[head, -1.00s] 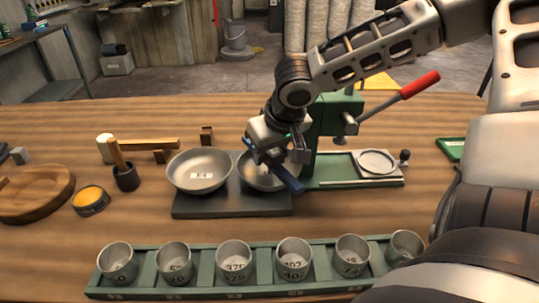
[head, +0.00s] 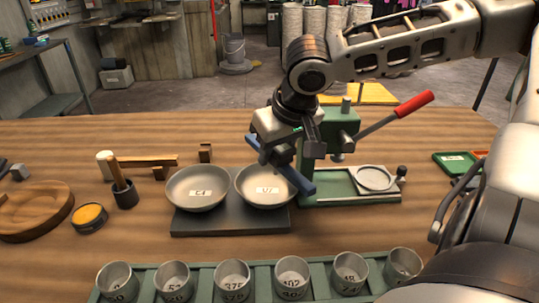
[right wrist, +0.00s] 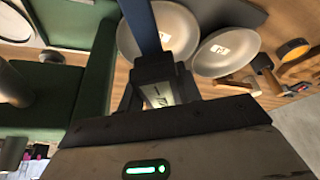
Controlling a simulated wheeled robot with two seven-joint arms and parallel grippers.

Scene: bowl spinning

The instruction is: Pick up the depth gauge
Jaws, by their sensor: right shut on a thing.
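The depth gauge appears as a dark blue bar (head: 301,182) held by my right gripper (head: 282,158). The bar slants down to the right, above the back edge of the right metal bowl (head: 264,198). In the right wrist view the blue bar (right wrist: 141,24) runs up from the fingertips (right wrist: 160,88) past the bowls. The gripper is shut on its middle, and the fingers hide that part. My left gripper is not in view.
A second bowl (head: 197,200) shares the dark base (head: 230,221). A green press (head: 330,140) with a red-handled lever stands close behind and right of my gripper. A green rack (head: 205,278) of metal cups lies in front.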

